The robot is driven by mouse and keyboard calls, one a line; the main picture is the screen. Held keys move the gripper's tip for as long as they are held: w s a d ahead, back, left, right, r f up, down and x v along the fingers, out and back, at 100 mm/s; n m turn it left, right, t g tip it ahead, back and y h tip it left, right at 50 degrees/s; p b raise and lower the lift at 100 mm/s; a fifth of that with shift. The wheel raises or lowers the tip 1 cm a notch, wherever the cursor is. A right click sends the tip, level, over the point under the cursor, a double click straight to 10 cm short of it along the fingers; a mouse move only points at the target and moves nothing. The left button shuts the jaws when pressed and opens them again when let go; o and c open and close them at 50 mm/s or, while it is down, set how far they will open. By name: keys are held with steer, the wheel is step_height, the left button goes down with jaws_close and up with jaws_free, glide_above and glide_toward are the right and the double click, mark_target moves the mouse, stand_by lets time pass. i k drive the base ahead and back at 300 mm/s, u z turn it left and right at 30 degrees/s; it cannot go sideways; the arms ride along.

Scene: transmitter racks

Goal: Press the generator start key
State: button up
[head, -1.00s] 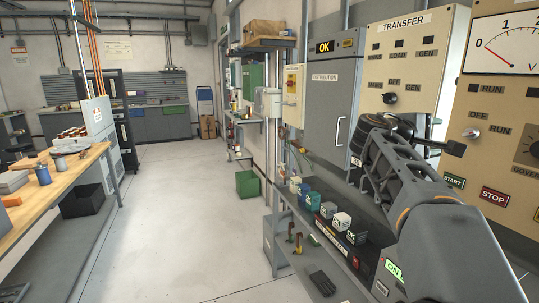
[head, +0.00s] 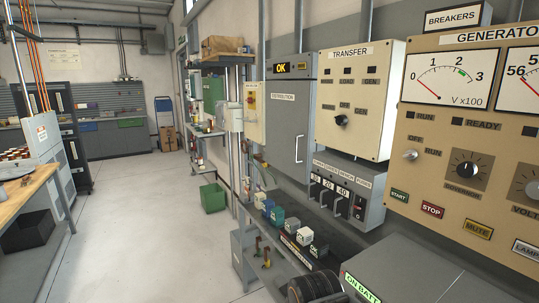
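The green START key (head: 399,196) is on the lower left of the cream generator panel (head: 402,150), at the right of the view. The red STOP key (head: 432,210) sits just to its right, and the yellow MUTE key (head: 478,229) is farther right. Nothing covers the START key. A dark ribbed round part, which looks like part of my arm, shows at the bottom edge, well below and left of the key. My gripper's fingers are not in view.
A grey box labelled ON BATT (head: 425,275) stands below the generator panel. Left of the panel are the transfer panel (head: 358,95), a breaker box (head: 345,190) and the grey distribution cabinet (head: 291,130). The floor (head: 140,220) at left is clear.

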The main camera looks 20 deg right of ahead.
mark_target(401, 197)
steer(key=z, duration=1.85)
